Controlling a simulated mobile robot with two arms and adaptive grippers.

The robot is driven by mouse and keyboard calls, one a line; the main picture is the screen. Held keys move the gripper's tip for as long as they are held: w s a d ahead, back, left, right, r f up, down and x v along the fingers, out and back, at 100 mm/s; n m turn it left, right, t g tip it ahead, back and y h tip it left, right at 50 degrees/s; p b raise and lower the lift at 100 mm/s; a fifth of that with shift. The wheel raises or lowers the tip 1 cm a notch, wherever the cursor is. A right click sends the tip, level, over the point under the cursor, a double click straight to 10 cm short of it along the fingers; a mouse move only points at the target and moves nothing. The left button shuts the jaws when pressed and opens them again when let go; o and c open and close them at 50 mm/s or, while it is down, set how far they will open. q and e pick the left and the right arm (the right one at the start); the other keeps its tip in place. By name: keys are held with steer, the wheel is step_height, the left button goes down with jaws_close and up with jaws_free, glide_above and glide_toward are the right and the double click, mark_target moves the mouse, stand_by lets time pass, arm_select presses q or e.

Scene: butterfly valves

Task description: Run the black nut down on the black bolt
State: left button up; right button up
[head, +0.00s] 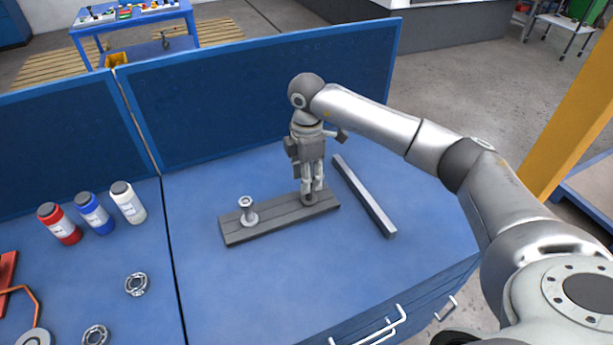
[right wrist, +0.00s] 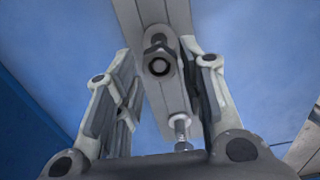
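The black bolt (head: 309,199) stands at the right end of a grey bar-shaped base (head: 276,219), mostly hidden by my right gripper in the head view. In the right wrist view its dark round end (right wrist: 160,66) points toward the camera, between the fingers. I cannot clearly separate the black nut from the bolt. My right gripper (head: 313,187) points down over the bolt. Its fingers (right wrist: 158,60) stand apart on either side of it, with a visible gap on the left. My left gripper is not in view.
A silver bolt with a nut (head: 247,211) stands at the base's left end. A loose grey bar (head: 364,196) lies right of the base. Red (head: 59,224), blue (head: 94,214) and white (head: 128,203) bottles stand left. A blue panel (head: 250,100) closes off the back.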

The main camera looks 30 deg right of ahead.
steer(key=n+b, duration=0.1)
steer(key=n, duration=0.4)
steer(key=shift+s+d+n, duration=0.1)
steer(key=shift+n, duration=0.3)
steer(key=n+b, duration=0.2)
steer(key=n, duration=0.4)
steer(key=shift+s+d+n, duration=0.1)
steer(key=shift+s+n, duration=0.05)
steer(key=shift+n, duration=0.25)
steer(key=n+b, duration=0.1)
steer(key=n, duration=0.4)
steer(key=shift+s+n+b, duration=0.1)
steer(key=shift+n+b, duration=0.25)
steer(key=shift+n, duration=0.05)
steer(key=shift+d+n, duration=0.1)
steer(key=shift+n, duration=0.9)
